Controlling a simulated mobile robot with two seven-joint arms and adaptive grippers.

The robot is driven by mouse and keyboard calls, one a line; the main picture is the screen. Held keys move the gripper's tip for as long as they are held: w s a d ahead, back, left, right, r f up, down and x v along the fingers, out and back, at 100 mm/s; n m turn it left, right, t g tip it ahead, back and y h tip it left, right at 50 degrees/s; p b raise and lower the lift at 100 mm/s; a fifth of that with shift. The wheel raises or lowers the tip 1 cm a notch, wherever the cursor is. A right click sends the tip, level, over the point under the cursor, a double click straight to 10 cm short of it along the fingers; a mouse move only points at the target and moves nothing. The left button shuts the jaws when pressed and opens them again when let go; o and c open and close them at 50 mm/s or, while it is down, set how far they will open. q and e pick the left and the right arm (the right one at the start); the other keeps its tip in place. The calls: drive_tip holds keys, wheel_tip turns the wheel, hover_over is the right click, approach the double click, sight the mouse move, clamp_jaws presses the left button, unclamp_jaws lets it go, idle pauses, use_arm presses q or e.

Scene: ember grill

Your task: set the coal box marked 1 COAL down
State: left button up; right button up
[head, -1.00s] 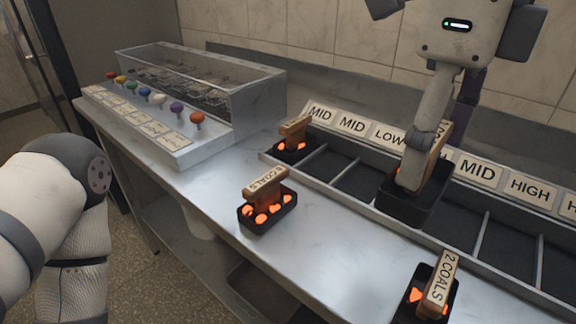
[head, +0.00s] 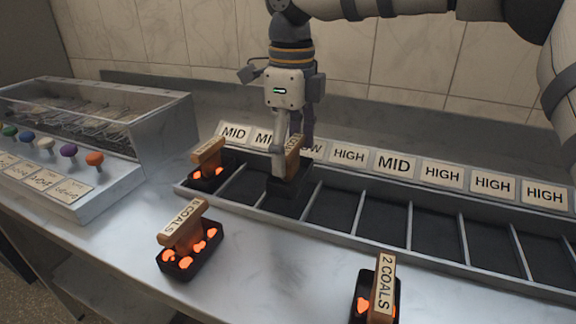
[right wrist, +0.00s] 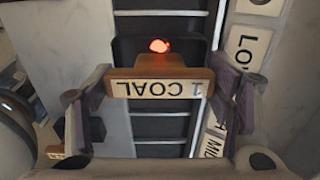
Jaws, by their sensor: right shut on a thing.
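My right gripper (head: 287,150) is shut on the wooden handle of the coal box marked 1 COAL (head: 289,182). In the head view this black box is at the tray (head: 342,239), around its second and third compartments, near the LOW label. I cannot tell whether its base hangs above the tray or touches it. In the right wrist view the handle (right wrist: 160,88) lies between the fingers, its 1 COAL lettering upside down, with one glowing coal (right wrist: 159,46) behind it. My left gripper is not in view.
Another coal box (head: 207,173) sits in the leftmost compartment. A box with several coals (head: 188,245) and one marked 2 COALS (head: 376,295) stand on the counter in front. Compartments to the right are empty. A glass-topped grill unit (head: 110,130) stands at left.

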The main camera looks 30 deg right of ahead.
sight(290, 167)
drive_tip(key=f, duration=0.3)
drive_tip(key=shift+w+f, duration=0.2)
drive_tip(key=shift+f, duration=0.05)
drive_tip(key=o, duration=1.4)
drive_tip(key=shift+f, duration=0.15)
drive_tip(key=shift+o, duration=0.2)
wheel_tip(290, 167, up, 12)
drive_tip(key=shift+r, duration=0.15)
